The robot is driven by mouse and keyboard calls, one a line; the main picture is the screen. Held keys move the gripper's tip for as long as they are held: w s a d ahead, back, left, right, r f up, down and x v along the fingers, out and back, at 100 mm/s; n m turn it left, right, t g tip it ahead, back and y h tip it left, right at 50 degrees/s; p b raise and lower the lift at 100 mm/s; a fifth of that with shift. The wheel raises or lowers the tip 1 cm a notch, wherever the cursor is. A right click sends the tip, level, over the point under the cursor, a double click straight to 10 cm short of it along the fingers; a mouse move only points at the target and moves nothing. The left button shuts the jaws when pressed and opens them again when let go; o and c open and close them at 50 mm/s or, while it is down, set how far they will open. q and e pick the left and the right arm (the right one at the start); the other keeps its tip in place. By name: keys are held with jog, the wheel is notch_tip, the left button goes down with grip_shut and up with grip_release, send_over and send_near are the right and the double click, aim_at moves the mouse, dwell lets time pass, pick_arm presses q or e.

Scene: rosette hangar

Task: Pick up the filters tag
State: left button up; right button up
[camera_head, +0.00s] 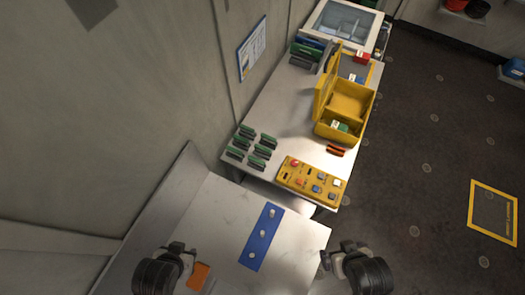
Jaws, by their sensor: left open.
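A small orange tag (198,277) lies on the near grey worktop, at the bottom of the view. Any lettering on it is too small to read, so I cannot confirm that it is the filters tag. My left gripper (184,252) is just left of and above the tag in the picture, open and apparently empty. The tag's lower left end is close to my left wrist. My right gripper (336,259) is at the right edge of the same worktop, away from the tag; its jaw gap cannot be made out.
A blue strip (262,238) with three white pegs lies on the near worktop (222,215). The farther bench holds a yellow button panel (312,181), several green-and-black blocks (264,152), small orange pieces (336,150) and an open yellow case (347,103). Bare worktop separates tag and strip.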

pick_arm(q)
jog(key=o, duration=1)
jog(key=shift+a, duration=0.15)
jog(key=shift+o, duration=0.6)
jog(key=shift+d, duration=0.25)
